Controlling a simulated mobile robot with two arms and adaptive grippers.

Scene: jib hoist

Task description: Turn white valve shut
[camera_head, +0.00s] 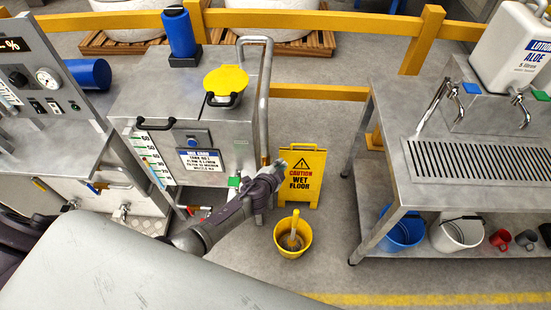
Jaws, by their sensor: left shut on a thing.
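My left gripper (275,172) reaches in from the lower left to the right side of the steel tank unit (185,100). It is shut beside the lower end of the bent metal pipe (265,110). A small pale piece (281,163) shows at its fingertips and looks like the white valve's handle; the fingers hide most of it, so its angle cannot be told. A green handle (234,181) sits just left of the gripper on the tank's lower corner. My right gripper is not in view.
A yellow wet floor sign (304,177) stands just right of the gripper, with a yellow bucket (292,237) on the floor in front. A steel drain table (385,120) stands to the right. Open floor lies between. A yellow rail (320,92) runs behind.

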